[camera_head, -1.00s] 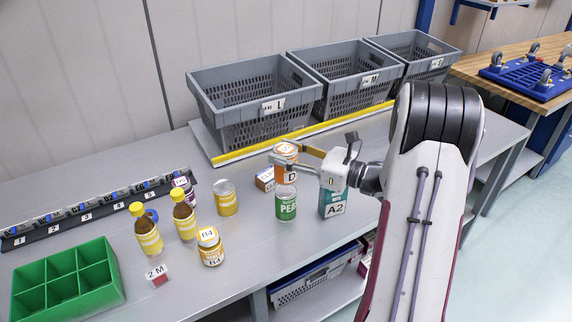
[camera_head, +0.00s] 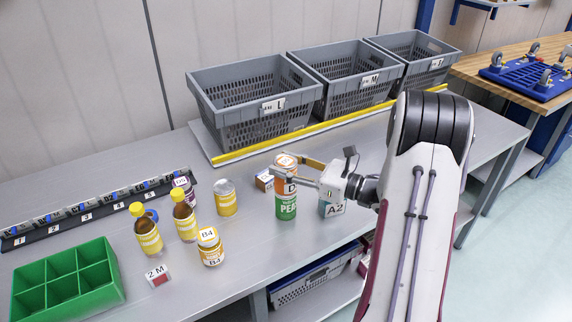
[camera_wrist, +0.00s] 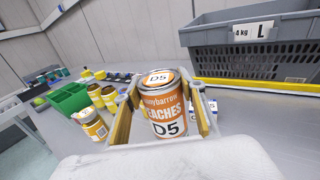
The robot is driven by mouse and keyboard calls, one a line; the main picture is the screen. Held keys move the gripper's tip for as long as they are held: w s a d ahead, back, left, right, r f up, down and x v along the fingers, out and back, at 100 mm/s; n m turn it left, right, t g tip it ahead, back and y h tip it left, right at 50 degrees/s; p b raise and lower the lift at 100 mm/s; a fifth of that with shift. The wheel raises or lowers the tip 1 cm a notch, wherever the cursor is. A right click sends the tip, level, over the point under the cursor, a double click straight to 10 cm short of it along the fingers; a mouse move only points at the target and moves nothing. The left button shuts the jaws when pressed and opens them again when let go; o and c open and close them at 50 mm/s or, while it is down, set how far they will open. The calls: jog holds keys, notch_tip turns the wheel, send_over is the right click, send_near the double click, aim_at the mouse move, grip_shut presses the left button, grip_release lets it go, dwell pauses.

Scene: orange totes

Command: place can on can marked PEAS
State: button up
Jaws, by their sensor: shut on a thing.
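An orange can marked D5 and PEACHES (camera_wrist: 164,108) is upright between the fingers of my gripper (camera_wrist: 162,112). In the head view the orange can (camera_head: 286,174) is directly above the green can marked PEAS (camera_head: 286,206), lined up with it and seemingly touching its top. My gripper (camera_head: 293,172) is shut on the orange can and reaches in from the right. The PEAS can stands upright on the grey bench. In the wrist view the PEAS can is hidden behind the orange can.
A teal A2 box (camera_head: 333,207) stands close right, partly under my gripper. A yellow can (camera_head: 226,198), bottles (camera_head: 185,217) and a B4 jar (camera_head: 210,247) stand left. Grey crates (camera_head: 255,105) line the back.

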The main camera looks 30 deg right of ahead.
jog(key=o, duration=1.4)
jog(key=shift+f, duration=0.1)
jog(key=shift+s+d, duration=0.15)
jog(key=shift+v, duration=5.85)
